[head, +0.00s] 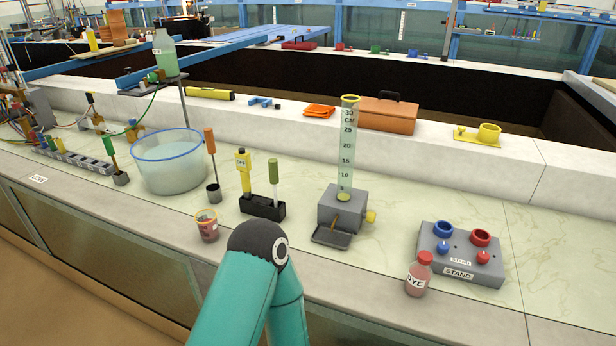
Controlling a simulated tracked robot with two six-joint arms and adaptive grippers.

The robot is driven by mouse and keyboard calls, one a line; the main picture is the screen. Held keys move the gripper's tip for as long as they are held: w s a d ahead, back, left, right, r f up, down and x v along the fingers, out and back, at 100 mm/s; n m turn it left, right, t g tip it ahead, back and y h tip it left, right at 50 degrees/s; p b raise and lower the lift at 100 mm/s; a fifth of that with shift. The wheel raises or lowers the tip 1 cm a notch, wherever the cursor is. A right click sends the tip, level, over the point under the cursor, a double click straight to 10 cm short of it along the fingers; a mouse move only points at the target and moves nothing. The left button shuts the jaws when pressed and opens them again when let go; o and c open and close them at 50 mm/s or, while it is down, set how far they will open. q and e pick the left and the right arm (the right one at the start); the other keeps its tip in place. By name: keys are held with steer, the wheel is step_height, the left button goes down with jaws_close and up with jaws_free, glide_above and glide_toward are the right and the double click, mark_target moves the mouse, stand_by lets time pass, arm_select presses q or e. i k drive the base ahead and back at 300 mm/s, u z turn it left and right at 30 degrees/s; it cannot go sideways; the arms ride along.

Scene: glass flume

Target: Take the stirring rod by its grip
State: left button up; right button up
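Several upright tools with coloured grips stand on the pale counter, and I cannot tell for certain which is the stirring rod. One has a green grip over a pale shaft (273,172) and stands in a black holder (262,208), beside a yellow meter (243,172). Another has an orange grip (209,141) and stands in a small grey cup just right of the clear basin. A third, with a green grip (109,147), stands in a small dark holder left of the basin. Neither of my grippers shows; only a teal arm with a dark joint rises from the bottom.
The blue-rimmed basin (168,166) stands left. A small tub (207,226) sits near the front edge. A graduated cylinder (347,145) rises from a grey block. Right are a red-capped dye bottle (418,277) and a grey stand (459,257). The far right counter is clear.

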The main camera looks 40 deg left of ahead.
mark_target(272, 163)
steer(key=z, duration=1.75)
steer(key=i, duration=0.1)
steer(key=u, duration=3.05)
steer(key=k, duration=0.6)
steer(key=u, duration=0.3)
steer(key=i, duration=0.8)
steer(key=u, duration=0.5)
